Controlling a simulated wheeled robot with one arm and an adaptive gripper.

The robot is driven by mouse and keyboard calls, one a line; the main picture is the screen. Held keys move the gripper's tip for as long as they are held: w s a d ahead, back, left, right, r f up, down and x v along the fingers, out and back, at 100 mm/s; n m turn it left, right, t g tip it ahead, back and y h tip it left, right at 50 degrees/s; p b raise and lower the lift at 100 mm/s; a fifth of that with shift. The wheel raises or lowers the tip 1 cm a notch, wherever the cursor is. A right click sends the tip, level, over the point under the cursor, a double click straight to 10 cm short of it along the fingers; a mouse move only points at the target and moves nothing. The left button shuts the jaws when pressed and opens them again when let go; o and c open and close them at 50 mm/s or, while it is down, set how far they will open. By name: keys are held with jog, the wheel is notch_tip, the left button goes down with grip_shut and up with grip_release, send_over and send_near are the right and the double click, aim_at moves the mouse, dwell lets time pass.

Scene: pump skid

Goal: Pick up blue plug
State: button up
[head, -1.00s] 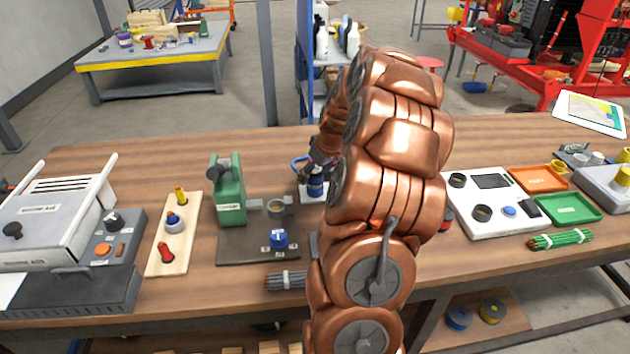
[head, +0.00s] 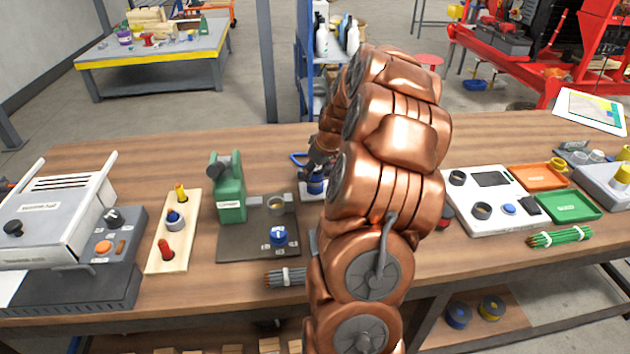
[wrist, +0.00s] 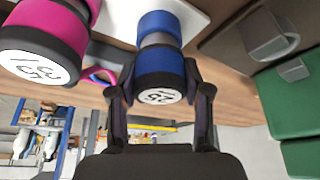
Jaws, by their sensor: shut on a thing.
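The blue plug (wrist: 160,66) has a dark ring and a round white label on its end. In the wrist view it lies between the two fingers of my gripper (wrist: 161,100), which are shut on it. Its far end is at a white plate (wrist: 195,14); I cannot tell whether it is still seated there. In the head view the blue plug (head: 315,187) shows low beside my arm, with my gripper (head: 321,160) over it, partly hidden by my arm.
A magenta plug (wrist: 42,40) is close beside the blue one in the wrist view. In the head view, a green device (head: 230,190) and a blue-topped knob (head: 278,235) stand to the left. A white panel (head: 487,210) lies to the right. Bare wood lies behind.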

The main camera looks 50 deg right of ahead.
jog(key=shift+r+b, duration=0.55)
jog(key=shift+r, duration=1.15)
jog(key=s+a+r+b, duration=0.1)
jog(key=s+a+b, duration=0.2)
jog(key=s+a, duration=0.6)
jog(key=s, duration=0.4)
jog(key=shift+a+r, duration=0.2)
jog(key=shift+r, duration=0.1)
jog(key=shift+w, duration=0.15)
